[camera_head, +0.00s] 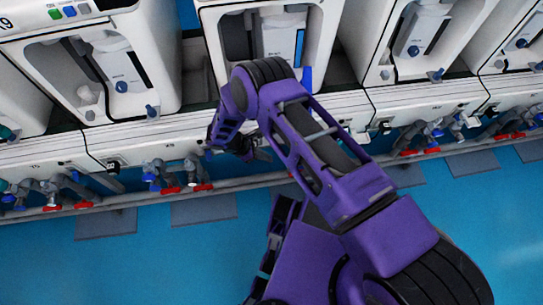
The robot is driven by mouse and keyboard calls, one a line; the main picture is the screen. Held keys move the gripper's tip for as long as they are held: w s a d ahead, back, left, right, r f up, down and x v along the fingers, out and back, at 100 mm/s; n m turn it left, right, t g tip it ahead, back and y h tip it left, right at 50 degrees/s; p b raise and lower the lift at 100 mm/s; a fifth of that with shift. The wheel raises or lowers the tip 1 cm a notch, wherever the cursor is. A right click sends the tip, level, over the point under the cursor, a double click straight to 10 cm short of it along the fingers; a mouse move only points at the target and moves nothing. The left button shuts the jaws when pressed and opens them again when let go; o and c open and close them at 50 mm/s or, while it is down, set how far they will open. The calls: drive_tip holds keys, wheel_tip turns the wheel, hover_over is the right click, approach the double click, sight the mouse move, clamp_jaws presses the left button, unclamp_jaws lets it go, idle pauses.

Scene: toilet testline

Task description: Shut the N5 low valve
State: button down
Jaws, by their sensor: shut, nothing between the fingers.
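Several small valves with red handles sit along the pipe below the white stations. One pair, with a left red handle (171,190) and a right red handle (203,187), is left of my gripper. My gripper (258,156) is dark, small and partly merged with the purple wrist. It is shut and empty, near the front edge of the white bench, to the right of that pair. Contact with anything cannot be made out. The station labels are too small to read, so I cannot tell which valve is N5 low.
White stations (95,70) line the back. More red handles show at far left (82,204) and at right (408,152). Grey floor plates (204,208) lie below the pipe. My purple arm hides the pipe at centre. The blue floor (110,270) in front is clear.

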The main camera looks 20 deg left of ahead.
drive_tip(key=b, duration=0.2)
hover_over(291, 174)
wheel_tip(291, 174, down, 13)
drive_tip(key=shift+f, duration=0.2)
